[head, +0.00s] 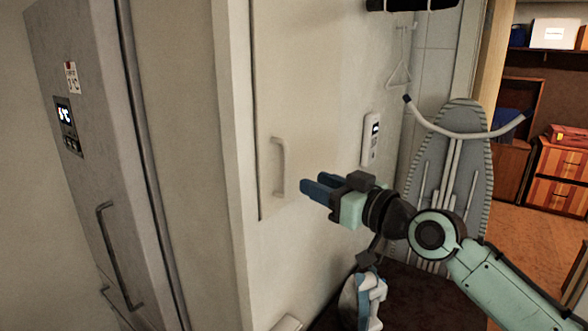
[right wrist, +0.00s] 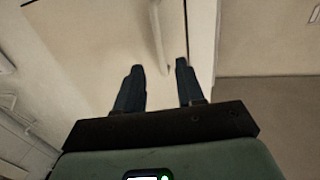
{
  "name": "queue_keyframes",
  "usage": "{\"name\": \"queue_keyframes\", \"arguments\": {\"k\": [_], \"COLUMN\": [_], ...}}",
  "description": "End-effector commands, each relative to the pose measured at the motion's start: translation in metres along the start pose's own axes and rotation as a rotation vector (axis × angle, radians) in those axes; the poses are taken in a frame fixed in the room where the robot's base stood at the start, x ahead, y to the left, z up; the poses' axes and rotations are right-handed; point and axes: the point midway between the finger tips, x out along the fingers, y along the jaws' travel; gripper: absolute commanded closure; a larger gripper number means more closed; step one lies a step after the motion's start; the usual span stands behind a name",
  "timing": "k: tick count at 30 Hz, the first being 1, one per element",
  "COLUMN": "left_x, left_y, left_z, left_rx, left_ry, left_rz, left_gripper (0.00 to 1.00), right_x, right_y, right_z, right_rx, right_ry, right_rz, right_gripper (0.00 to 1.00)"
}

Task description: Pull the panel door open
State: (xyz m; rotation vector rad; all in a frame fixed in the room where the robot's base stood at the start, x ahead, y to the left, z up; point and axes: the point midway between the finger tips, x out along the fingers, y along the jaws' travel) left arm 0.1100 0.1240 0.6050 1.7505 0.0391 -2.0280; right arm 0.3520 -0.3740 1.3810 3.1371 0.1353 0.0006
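The cream panel door (head: 300,90) stands upright in the middle of the head view and looks closed. Its vertical bar handle (head: 280,166) is at the door's lower left. My right gripper (head: 310,188) is just to the right of the handle, its dark blue fingers pointing at it. In the right wrist view the two fingers (right wrist: 158,78) are spread apart with nothing between them. The handle (right wrist: 157,40) shows just beyond the fingertips, in line with the gap and apart from them. My left gripper is in neither view.
A grey fridge (head: 85,130) with its own handle (head: 118,255) stands at the left. A white remote-like unit (head: 371,140) is on the wall at right. An ironing board (head: 455,165) leans behind my right arm.

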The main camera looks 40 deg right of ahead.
Motion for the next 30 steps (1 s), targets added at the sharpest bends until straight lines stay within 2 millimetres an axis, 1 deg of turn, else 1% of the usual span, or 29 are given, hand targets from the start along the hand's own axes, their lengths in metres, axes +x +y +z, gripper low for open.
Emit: {"name": "queue_keyframes", "arguments": {"k": [1, 3, 6, 9, 12, 15, 23, 24, 26, 27, 28, 30], "left_x": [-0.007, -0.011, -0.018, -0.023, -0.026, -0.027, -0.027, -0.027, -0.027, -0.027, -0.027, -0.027], "left_y": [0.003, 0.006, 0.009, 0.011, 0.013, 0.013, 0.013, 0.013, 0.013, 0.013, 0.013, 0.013], "left_z": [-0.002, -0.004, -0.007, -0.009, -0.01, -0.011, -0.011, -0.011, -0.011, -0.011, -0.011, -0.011], "left_rx": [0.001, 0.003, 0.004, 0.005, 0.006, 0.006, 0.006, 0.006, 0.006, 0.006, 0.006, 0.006], "left_ry": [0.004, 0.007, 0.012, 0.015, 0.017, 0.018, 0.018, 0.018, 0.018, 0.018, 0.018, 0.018], "left_rz": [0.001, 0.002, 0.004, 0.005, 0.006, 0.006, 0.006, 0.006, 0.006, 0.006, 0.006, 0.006], "left_gripper": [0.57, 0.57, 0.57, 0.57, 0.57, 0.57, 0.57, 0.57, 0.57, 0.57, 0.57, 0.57], "right_x": [0.013, 0.028, 0.045, 0.058, 0.067, 0.071, 0.072, 0.072, 0.072, 0.072, 0.072, 0.072], "right_y": [-0.002, -0.002, -0.002, -0.001, -0.001, -0.001, 0.0, 0.0, 0.0, 0.0, 0.0, 0.0], "right_z": [-0.003, -0.004, -0.004, -0.003, -0.002, -0.001, 0.0, 0.0, 0.0, 0.0, 0.0, 0.0], "right_rx": [-0.001, -0.002, -0.001, 0.0, 0.0, 0.0, -0.001, -0.001, 0.0, -0.001, -0.001, 0.0], "right_ry": [0.0, 0.001, 0.002, 0.002, 0.002, 0.001, 0.0, 0.0, 0.0, 0.0, 0.0, 0.0], "right_rz": [-0.004, -0.004, -0.004, -0.003, -0.002, 0.0, 0.001, 0.001, 0.001, 0.001, 0.001, 0.001], "right_gripper": [0.62, 0.62, 0.62, 0.62, 0.62, 0.62, 0.62, 0.65, 0.85, 0.98, 1.0, 1.0]}}
